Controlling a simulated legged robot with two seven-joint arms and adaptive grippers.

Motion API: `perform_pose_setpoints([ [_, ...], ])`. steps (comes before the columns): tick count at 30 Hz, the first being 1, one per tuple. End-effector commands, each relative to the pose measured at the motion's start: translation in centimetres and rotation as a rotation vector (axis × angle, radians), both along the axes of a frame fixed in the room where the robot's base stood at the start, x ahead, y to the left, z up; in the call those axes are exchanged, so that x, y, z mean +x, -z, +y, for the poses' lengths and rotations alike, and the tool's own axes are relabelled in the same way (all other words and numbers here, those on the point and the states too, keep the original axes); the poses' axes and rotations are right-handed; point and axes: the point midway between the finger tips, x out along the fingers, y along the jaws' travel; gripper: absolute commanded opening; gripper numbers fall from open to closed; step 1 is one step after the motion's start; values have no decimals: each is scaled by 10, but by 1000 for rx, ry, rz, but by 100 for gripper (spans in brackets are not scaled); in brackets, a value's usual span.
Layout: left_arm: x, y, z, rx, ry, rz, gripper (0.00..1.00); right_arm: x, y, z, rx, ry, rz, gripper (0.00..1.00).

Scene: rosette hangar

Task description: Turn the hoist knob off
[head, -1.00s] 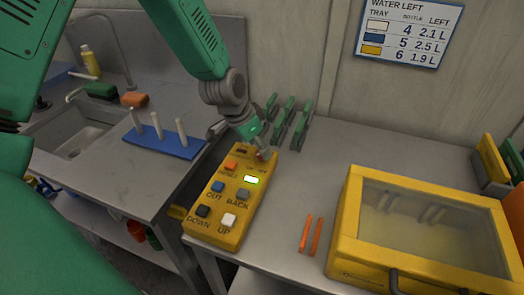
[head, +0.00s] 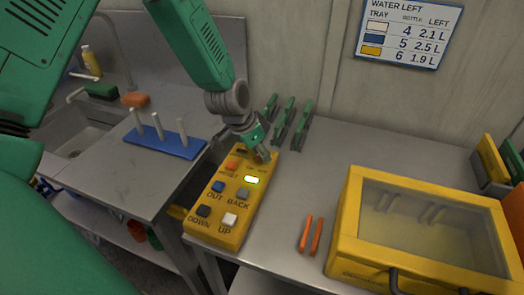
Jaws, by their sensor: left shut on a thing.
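The yellow hoist control box (head: 226,216) lies on the grey table. It carries several square buttons, among them RESET, OUT, BACK, DOWN and UP. My left gripper (head: 262,154) reaches down to the far end of the box, where the ON/OFF lettering is partly visible. It is shut on the hoist knob, which the fingers hide, so its setting cannot be read. My right gripper is not in view.
A yellow case with a clear lid (head: 436,217) stands on the right. Two orange sticks (head: 311,235) lie beside it. Green-handled clips (head: 284,122) stand behind my gripper. A blue peg board (head: 165,143) sits left, near the sink (head: 75,139).

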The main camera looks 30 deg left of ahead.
Motion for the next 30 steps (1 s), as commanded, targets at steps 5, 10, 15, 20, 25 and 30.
perform_pose_setpoints([
  [5, 3, -4, -1, 1, -54, -10, 2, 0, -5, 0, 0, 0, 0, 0],
  [10, 4, -6, -1, 4, -162, -12, 2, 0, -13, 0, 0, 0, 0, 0],
  [15, 5, -7, -2, 6, -312, -15, 2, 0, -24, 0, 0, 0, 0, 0],
  [20, 5, -8, -2, 5, -465, -18, 2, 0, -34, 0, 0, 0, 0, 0],
  [25, 7, -9, -2, 4, -625, -21, 2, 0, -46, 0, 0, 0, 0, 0],
  [30, 7, -9, -3, 2, -771, -23, 2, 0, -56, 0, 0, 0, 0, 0],
])
